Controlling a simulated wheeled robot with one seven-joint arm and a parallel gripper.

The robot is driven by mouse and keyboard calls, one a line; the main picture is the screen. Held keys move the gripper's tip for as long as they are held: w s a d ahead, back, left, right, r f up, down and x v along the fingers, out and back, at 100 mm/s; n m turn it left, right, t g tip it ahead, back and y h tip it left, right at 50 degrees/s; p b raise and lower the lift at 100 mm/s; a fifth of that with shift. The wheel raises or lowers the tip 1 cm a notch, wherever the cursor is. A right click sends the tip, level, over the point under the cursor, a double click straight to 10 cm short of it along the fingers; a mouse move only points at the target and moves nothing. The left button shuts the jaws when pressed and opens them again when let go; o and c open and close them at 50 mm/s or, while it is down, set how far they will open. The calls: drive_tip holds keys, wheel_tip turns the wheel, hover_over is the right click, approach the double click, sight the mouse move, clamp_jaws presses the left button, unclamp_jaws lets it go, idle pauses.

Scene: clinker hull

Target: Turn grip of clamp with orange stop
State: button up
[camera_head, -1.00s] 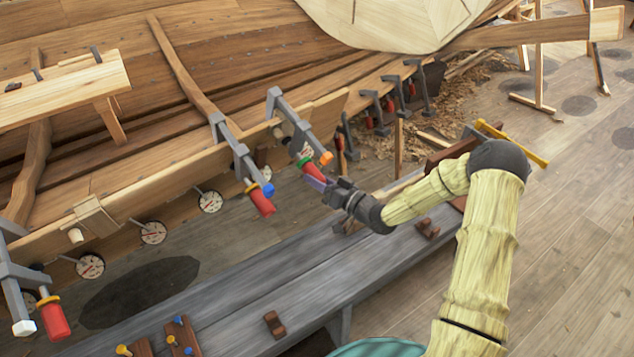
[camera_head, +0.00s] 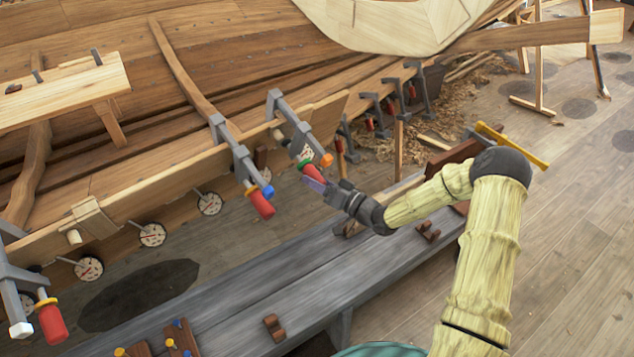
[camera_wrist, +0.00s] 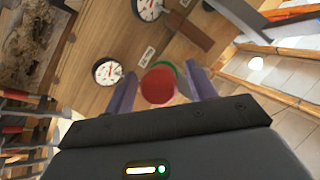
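The clamp with the orange stop (camera_head: 326,160) hangs on the plank edge in the middle of the head view. Its red grip (camera_head: 313,171) sits below a green collar (camera_head: 305,163) and points down and right. My gripper (camera_head: 316,185) is at the lower end of this grip. In the wrist view the round red grip end (camera_wrist: 158,86) shows between my two purple fingers, with the green collar partly visible behind it. The fingers are apart, with a gap showing beside the grip. The orange stop cannot be made out in the wrist view.
A clamp with a blue stop (camera_head: 267,191) hangs close by on the left, and one with a white stop (camera_head: 21,329) at far left. Round dials (camera_head: 210,203) line the plank. A grey bench (camera_head: 240,290) lies below my forearm.

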drive_tip(key=b+v, duration=0.1)
drive_tip(key=v, duration=1.6)
drive_tip(key=shift+s+d, duration=0.15)
drive_tip(key=shift+s, duration=0.05)
drive_tip(key=shift+w, duration=0.1)
idle(0.6)
drive_tip(key=s+d+r+m+g+h, duration=0.15)
drive_tip(key=s+d+g+h, duration=0.3)
drive_tip(key=h, duration=1.05)
drive_tip(key=s+a+r+m+g, duration=0.2)
drive_tip(key=s+r+g, duration=0.35)
drive_tip(key=s, duration=0.75)
wheel_tip(320, 180, up, 13)
drive_tip(key=t+p, duration=0.2)
drive_tip(key=p, duration=1)
drive_tip(key=shift+w+h, duration=0.35)
drive_tip(key=shift+h, duration=0.05)
